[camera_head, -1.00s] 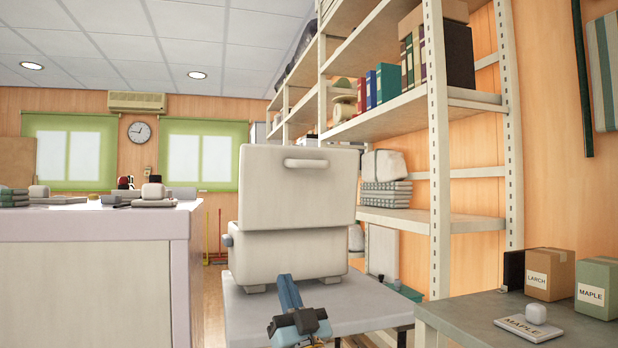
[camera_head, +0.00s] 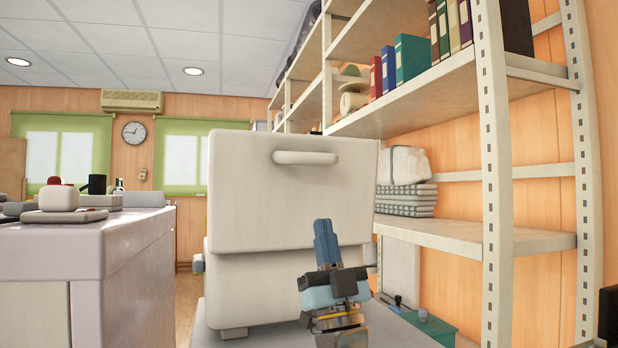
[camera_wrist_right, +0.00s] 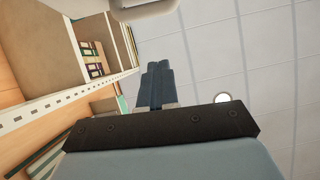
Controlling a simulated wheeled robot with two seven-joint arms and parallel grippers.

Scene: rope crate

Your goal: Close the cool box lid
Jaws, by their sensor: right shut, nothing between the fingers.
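The white cool box (camera_head: 270,290) stands in front of me on a light grey surface. Its lid (camera_head: 245,200) stands upright above the body, with its broad face and a bar handle (camera_head: 305,158) towards me. My right gripper (camera_head: 325,228) is shut and empty, its blue fingers pointing up in front of the lid, below the handle. In the picture it overlaps the lid's lower edge; I cannot tell whether it touches. The right wrist view shows the shut fingers (camera_wrist_right: 155,72) pointing towards a pale rounded part at the top edge. My left gripper is not in view.
A tall metal shelf rack (camera_head: 495,190) with binders and folded goods stands close on the right. A white counter (camera_head: 75,245) with small items is on the left. A narrow strip of floor (camera_head: 187,305) shows between counter and box.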

